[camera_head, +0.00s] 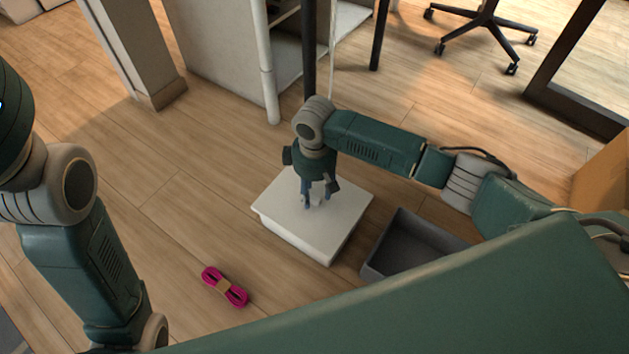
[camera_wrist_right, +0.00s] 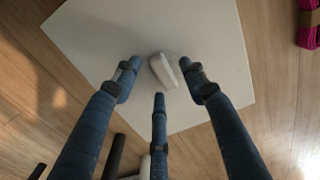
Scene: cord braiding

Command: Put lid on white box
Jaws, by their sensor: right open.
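The white lid (camera_head: 290,225) lies flat on top of the white box (camera_head: 305,249) on the floor, covering its opening; in the head view its rim overhangs a little. Whether it is fully seated I cannot tell. The lid also fills the right wrist view (camera_wrist_right: 85,40), with a small white handle (camera_wrist_right: 163,70) in its middle. My right gripper (camera_head: 316,203) points down over the lid's middle. Its three fingers (camera_wrist_right: 160,92) are spread around the handle, apart from it, open and empty. My left arm is at the left, but its gripper is out of view.
A grey open bin (camera_head: 377,258) stands close to the right of the box. A bundled pink cord (camera_head: 225,287) with a tan band lies on the floor in front, left of the box. A shelf unit (camera_head: 222,50) stands behind. The wooden floor left of the box is clear.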

